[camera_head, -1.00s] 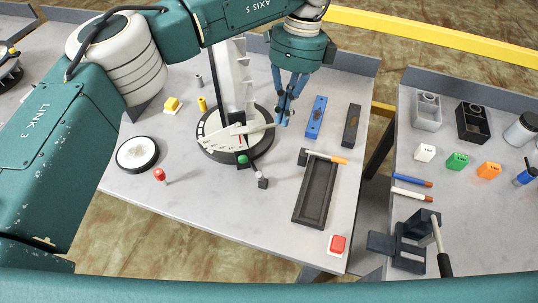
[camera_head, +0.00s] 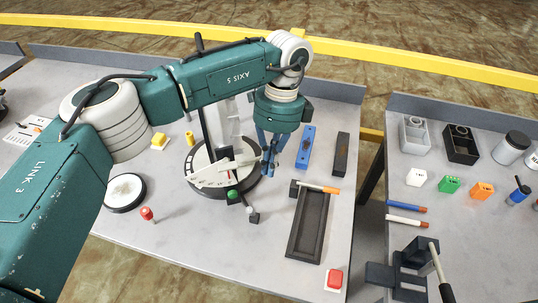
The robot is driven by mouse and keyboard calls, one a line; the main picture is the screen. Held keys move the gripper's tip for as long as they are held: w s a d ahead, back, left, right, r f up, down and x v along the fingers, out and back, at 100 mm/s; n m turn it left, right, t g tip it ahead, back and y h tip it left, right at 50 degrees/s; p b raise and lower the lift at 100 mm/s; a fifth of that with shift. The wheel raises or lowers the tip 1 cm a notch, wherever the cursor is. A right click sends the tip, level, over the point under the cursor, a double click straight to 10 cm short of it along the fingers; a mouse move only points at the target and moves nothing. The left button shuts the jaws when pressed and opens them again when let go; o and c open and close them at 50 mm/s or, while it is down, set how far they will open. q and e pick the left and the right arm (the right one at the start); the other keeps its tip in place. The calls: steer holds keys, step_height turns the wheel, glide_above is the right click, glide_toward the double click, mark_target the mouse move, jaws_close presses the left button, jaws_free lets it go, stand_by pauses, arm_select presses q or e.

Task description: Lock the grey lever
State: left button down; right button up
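A white tower (camera_head: 227,118) stands on a round black base (camera_head: 207,189) with a pale dial plate. A light grey bar (camera_head: 240,163), apparently a lever, reaches right from the plate toward my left gripper (camera_head: 268,168). The gripper points down with blue fingers at the bar's right end. I cannot tell whether the fingers touch or hold it, since the tips overlap the bar. A green knob (camera_head: 232,196) and a small grey-topped peg (camera_head: 250,210) with a dark block sit at the base's front. Which part is the task's grey lever is not certain. My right gripper is out of view.
A blue block (camera_head: 306,148) and dark block (camera_head: 341,155) lie right of the gripper. A black tray (camera_head: 309,227) with a hammer-like tool (camera_head: 317,188) is in front. Red buttons (camera_head: 334,279) (camera_head: 147,214) stand near the front edge. A second table holds coloured blocks.

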mark_target(251, 212)
arm_select(q)
steer(key=s+a+f+p, duration=0.2)
steer(key=s+f+p, duration=0.2)
steer(key=f, duration=0.2)
steer(key=shift+s+a+f, duration=0.2)
steer(key=shift+a+f, duration=0.1)
